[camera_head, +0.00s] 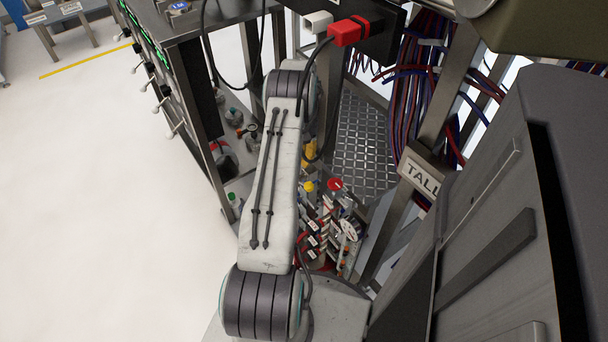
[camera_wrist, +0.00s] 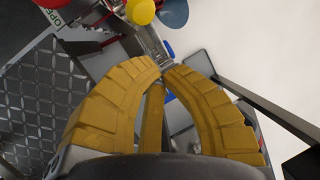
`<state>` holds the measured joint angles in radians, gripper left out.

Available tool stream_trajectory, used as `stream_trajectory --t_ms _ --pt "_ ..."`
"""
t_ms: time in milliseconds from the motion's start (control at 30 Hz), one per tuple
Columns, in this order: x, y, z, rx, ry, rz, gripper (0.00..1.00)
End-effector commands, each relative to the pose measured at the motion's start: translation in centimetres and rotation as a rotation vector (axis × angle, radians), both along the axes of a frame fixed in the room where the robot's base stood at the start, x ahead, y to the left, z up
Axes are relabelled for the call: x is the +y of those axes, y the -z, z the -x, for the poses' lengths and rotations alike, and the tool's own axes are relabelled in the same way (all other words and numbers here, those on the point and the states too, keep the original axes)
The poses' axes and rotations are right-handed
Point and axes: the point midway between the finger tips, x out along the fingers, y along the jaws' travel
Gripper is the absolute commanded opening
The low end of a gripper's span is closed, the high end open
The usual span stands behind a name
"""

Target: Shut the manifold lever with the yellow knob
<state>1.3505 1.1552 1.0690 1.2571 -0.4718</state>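The yellow knob (camera_wrist: 140,11) is at the top of the wrist view, just beyond my fingertips. A grey metal bar (camera_wrist: 152,42) runs from near it down towards the fingertips; I cannot tell if this is its lever. My gripper (camera_wrist: 160,67) has thick yellow fingers whose tips come together, with no knob between them. The tips look very near the bar, but contact is unclear. In the head view the yellow knob (camera_head: 309,186) stands among the manifold parts, left of a red knob (camera_head: 334,184). My gripper (camera_head: 309,152) is mostly hidden behind my arm there.
A blue knob (camera_wrist: 173,11) sits right beside the yellow one in the wrist view, and a red one is at the top left. A rack with levers (camera_head: 155,85) stands left of my arm. A frame with cables (camera_head: 420,90) and a treadplate (camera_head: 365,140) are right.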

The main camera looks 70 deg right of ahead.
Motion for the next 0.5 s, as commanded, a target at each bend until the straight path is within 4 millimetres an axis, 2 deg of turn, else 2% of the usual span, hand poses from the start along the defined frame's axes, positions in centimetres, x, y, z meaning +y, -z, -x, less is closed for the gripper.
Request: stream_trajectory --t_ms 500 --pt "2.5 1.4 1.7 -0.008 0.004 0.000 0.00"
